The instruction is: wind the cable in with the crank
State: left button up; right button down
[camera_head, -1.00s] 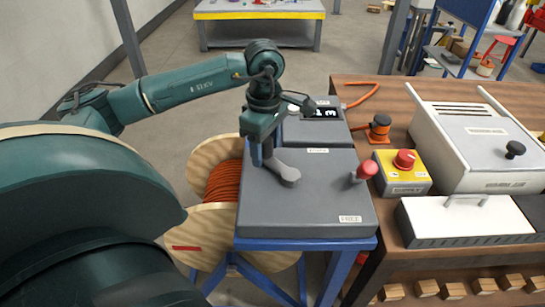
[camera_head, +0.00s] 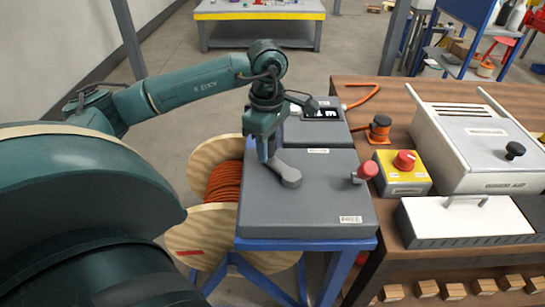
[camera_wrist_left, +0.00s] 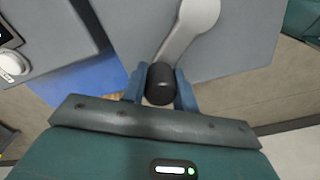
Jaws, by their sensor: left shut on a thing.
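The crank (camera_head: 290,177) is a short grey arm on top of a dark grey box (camera_head: 320,205). My left gripper (camera_head: 268,152) points down at the crank's outer end. In the left wrist view the gripper (camera_wrist_left: 161,92) is shut on the crank's black knob (camera_wrist_left: 161,78), with a blue finger on each side and the grey crank arm (camera_wrist_left: 184,38) running away from it. The orange cable (camera_head: 224,183) is wound on a wooden reel (camera_head: 205,225) left of the box, partly hidden by the box and my arm. My right gripper is out of view.
A red-knobbed lever (camera_head: 366,170) stands at the box's right side. A display unit (camera_head: 322,114) sits behind the box. To the right, a wooden bench (camera_head: 385,95) carries a yellow button box (camera_head: 402,174), an orange fitting (camera_head: 380,128) and a white-grey unit (camera_head: 475,140).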

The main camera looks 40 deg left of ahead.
pick_arm(q)
jog(key=shift+w+d, duration=0.2)
jog(key=shift+w, duration=0.4)
jog(key=shift+w+d, duration=0.2)
jog(key=shift+w, duration=0.4)
jog(key=shift+w+d, duration=0.1)
